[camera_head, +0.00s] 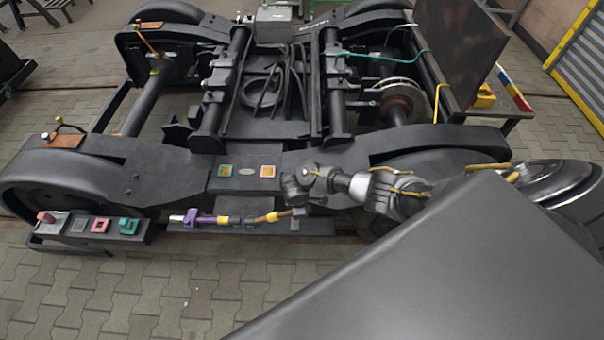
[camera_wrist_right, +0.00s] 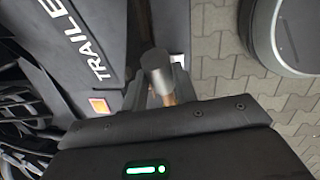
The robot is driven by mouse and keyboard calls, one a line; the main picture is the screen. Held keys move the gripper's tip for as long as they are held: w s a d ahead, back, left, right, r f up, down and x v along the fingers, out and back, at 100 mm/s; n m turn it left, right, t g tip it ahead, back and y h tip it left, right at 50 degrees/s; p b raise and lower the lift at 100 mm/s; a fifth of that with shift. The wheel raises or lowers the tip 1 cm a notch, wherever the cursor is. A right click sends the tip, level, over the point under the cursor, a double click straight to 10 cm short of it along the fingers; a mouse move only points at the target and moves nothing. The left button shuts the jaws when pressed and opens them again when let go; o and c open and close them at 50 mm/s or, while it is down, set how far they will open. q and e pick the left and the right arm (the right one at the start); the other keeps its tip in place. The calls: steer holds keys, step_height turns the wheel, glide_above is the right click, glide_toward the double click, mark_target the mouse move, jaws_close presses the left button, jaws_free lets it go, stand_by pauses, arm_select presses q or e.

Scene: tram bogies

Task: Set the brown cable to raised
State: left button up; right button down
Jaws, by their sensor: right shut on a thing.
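The brown cable (camera_head: 270,217) lies along the ledge at the front of the bogie, roughly level, its right end at my right gripper (camera_head: 298,207). In the right wrist view the jaws of the right gripper (camera_wrist_right: 165,88) are closed around a short brown piece (camera_wrist_right: 169,99), with a grey cylindrical end (camera_wrist_right: 156,66) beyond them. The fingers partly hide the cable there. My left gripper is not in view.
A dark block with red, pink and green parts (camera_head: 101,226) is further left. The paved floor (camera_head: 130,290) in front is clear.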

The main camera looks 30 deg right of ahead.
steer(key=c, duration=1.1)
jaws_free()
steer(key=shift+r, duration=0.1)
steer(key=p+v, duration=0.4)
steer(key=v, duration=0.6)
steer(key=shift+r+p, duration=0.3)
steer(key=shift+r, duration=0.05)
steer(key=shift+s+f, duration=0.1)
steer(key=s+a+f+m+g+y+b, duration=0.1)
steer(key=s+a+f+m+y+b, duration=0.15)
steer(key=s+f, duration=0.85)
steer(key=s+a+f+m+y+b, duration=0.2)
steer(key=s+f+m+y, duration=0.15)
steer(key=s+f, duration=0.65)
steer(key=s+d+f+m+h+b, duration=0.1)
steer(key=s+d+f+m, duration=0.1)
steer(key=s+f, duration=0.4)
steer(key=s+d+f+m+t+h+b, duration=0.1)
steer(key=s+d+f, duration=0.4)
steer(key=s, duration=0.9)
steer(key=shift+f+m+h, duration=0.5)
steer(key=shift+f+h, duration=0.25)
steer(key=shift+h, duration=0.05)
